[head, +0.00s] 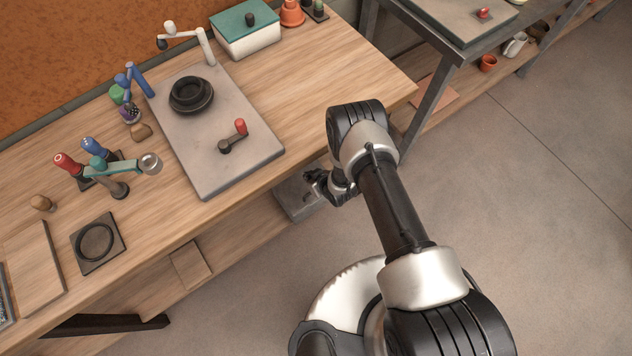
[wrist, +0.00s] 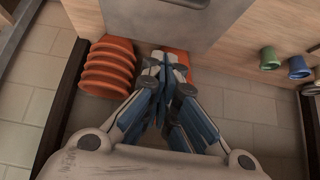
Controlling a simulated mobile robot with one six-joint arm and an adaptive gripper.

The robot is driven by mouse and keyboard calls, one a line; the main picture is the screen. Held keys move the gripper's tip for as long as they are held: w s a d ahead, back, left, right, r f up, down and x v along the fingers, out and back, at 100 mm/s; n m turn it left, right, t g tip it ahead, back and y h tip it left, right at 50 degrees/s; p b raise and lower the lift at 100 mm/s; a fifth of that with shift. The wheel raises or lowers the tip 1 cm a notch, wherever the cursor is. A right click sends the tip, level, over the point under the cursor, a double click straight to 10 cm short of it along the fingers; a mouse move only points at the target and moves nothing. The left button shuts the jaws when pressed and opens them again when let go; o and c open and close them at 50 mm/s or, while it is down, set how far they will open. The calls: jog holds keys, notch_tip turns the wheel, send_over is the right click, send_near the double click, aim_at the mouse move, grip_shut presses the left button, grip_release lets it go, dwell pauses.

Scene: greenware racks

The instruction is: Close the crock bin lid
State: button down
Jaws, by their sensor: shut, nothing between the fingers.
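A flat grey panel (wrist: 165,30) with a small metal handle fills the top middle of the wrist view. It may be the crock bin lid; how far it is open I cannot tell. A grey surface (head: 296,198) below the bench edge, beside my gripper in the head view, is likely the same part. My gripper (head: 318,184) is low beside the bench's front edge. In the wrist view its fingers (wrist: 170,62) are together and empty, close to the panel's lower edge; contact cannot be told. Orange ribbed pieces (wrist: 106,70) show beside and behind the fingers.
The wooden bench (head: 330,80) carries a grey board (head: 215,150), a black round dish (head: 191,94) and a teal-lidded white box (head: 246,32). Green (wrist: 269,58) and blue (wrist: 298,67) cups stand at right in the wrist view. Open floor (head: 520,200) lies right.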

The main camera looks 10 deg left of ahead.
jog(key=f, duration=0.1)
jog(key=f+b, duration=0.1)
jog(key=f, duration=0.2)
jog(key=shift+w+a+f+b, duration=0.2)
jog(key=shift+a+f+b, duration=0.05)
jog(key=shift+b, duration=0.1)
jog(key=shift+s+d+f, duration=0.35)
jog(key=shift+d+f, duration=0.1)
jog(key=shift+f, duration=0.15)
